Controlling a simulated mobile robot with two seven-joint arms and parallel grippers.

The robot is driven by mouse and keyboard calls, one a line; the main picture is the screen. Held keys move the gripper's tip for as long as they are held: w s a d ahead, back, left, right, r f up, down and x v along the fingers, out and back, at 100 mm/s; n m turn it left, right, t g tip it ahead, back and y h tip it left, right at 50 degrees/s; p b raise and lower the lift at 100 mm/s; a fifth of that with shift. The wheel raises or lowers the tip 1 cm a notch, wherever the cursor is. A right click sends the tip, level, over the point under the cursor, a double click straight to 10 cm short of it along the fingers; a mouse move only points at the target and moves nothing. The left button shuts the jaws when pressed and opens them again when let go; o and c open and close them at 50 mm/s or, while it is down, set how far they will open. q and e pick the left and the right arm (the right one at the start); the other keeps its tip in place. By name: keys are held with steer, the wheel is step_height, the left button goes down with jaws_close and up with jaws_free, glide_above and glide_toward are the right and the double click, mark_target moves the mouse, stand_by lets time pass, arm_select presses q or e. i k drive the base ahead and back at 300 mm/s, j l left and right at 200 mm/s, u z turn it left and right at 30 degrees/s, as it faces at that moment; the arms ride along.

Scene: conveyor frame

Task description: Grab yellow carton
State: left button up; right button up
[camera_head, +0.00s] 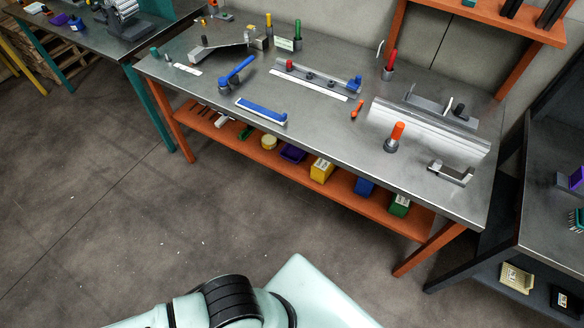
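A yellow carton (321,170) stands on the orange lower shelf under the grey workbench, near the middle of the shelf. Its front and top show; the bench top overhangs close above it. Neither of my grippers shows in the head view. Only a pale green and black part of my own body is at the bottom edge, well away from the carton.
On the orange shelf (278,178), a purple bin (292,153) and a yellow round item (268,142) are left of the carton; a blue box (364,186) and a green box (399,204) are right. The workbench (330,118) holds tools and metal parts. The floor in front is clear.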

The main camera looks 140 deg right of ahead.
mark_target(321, 169)
steer(key=z, duration=5.4)
